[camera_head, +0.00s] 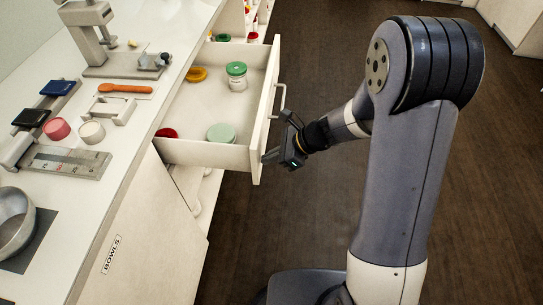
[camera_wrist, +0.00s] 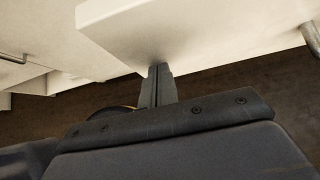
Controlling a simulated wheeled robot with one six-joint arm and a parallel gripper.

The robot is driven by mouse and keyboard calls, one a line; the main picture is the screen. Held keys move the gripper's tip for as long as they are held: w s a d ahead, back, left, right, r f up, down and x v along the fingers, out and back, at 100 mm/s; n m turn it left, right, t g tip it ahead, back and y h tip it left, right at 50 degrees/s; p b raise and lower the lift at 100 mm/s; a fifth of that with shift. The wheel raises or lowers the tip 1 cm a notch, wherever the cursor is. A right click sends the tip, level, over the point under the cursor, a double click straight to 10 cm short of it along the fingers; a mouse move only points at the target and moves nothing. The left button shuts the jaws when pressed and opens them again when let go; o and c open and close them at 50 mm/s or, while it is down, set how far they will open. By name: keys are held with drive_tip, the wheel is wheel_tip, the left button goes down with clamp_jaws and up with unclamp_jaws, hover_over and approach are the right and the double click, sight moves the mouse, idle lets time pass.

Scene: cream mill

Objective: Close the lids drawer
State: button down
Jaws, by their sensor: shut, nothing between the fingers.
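The lids drawer (camera_head: 205,153) stands pulled out of the white counter in the head view. It holds a green lid (camera_head: 221,133), a jar with a green lid (camera_head: 237,76), a yellow lid (camera_head: 196,74) and a red lid (camera_head: 166,132). A metal handle (camera_head: 281,100) is on its front panel. My gripper (camera_head: 268,156) is shut and empty at the near end of the drawer front, below the handle. In the wrist view the closed fingers (camera_wrist: 158,78) reach up to the white panel (camera_wrist: 190,30). Whether they touch it is unclear.
The countertop (camera_head: 135,115) carries a scale-like stand (camera_head: 95,40), an orange spoon (camera_head: 125,88), small cups and a metal bowl (camera_head: 12,222). A bowls cabinet front (camera_head: 150,240) lies below. The dark floor (camera_head: 310,60) is open to the right.

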drive_tip(key=p, duration=0.3)
hover_over(179, 162)
drive_tip(key=shift+w, duration=0.25)
drive_tip(key=shift+a+r, duration=0.2)
